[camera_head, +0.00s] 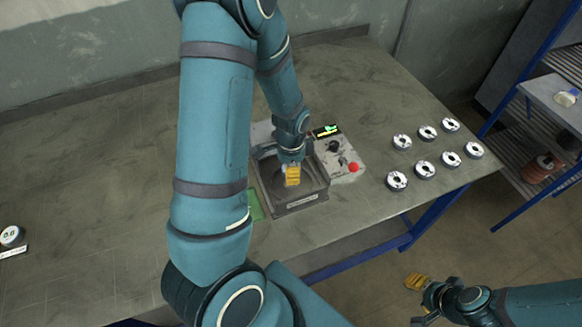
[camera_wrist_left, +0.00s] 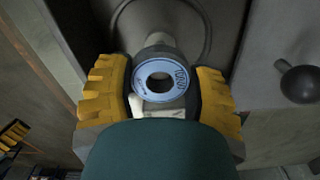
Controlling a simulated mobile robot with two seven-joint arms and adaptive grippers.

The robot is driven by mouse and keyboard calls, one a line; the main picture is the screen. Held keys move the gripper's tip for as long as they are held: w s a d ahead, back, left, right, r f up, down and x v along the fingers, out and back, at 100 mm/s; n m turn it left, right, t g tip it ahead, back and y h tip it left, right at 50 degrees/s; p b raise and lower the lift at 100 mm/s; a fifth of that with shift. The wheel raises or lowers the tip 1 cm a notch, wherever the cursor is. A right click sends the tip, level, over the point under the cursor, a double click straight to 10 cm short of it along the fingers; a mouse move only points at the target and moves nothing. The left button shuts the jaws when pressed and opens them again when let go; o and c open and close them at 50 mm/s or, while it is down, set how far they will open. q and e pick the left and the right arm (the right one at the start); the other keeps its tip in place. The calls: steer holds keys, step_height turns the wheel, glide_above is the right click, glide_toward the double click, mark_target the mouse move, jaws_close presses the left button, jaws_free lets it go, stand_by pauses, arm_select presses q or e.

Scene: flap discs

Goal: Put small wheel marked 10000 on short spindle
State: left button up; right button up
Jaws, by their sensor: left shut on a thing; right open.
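My left gripper (camera_head: 292,176) is over the dark square basin of the machine (camera_head: 310,200). In the left wrist view its yellow fingers (camera_wrist_left: 166,92) are shut on a small wheel (camera_wrist_left: 178,92) with a blue face, a centre hole and a marking that seems to read 10000. A grey round post, which looks like the spindle (camera_wrist_left: 158,40), shows just beyond the wheel, inside a ringed basin floor. I cannot tell whether wheel and post touch. The head view hides the wheel and post behind my gripper. My right gripper (camera_head: 420,300) is open and empty, off the table's front edge.
A control box (camera_head: 338,155) with a black knob, red button and lit display adjoins the basin on the right. Several wheels (camera_head: 424,169) lie in rows at the table's right. One more wheel (camera_head: 11,236) lies at far left by a label. Shelving stands at right.

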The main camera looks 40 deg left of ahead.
arm_select(q)
steer(key=shift+f+b, duration=0.65)
steer(key=shift+f, duration=0.1)
stand_by(0.9)
steer(key=shift+f+b, duration=0.3)
steer(key=shift+f, duration=0.05)
steer(key=shift+f+b, duration=1.1)
steer(key=shift+f, duration=0.2)
steer(key=o, duration=1.4)
step_height(320, 180, up, 8)
steer(key=p, duration=0.6)
steer(key=shift+f, duration=0.2)
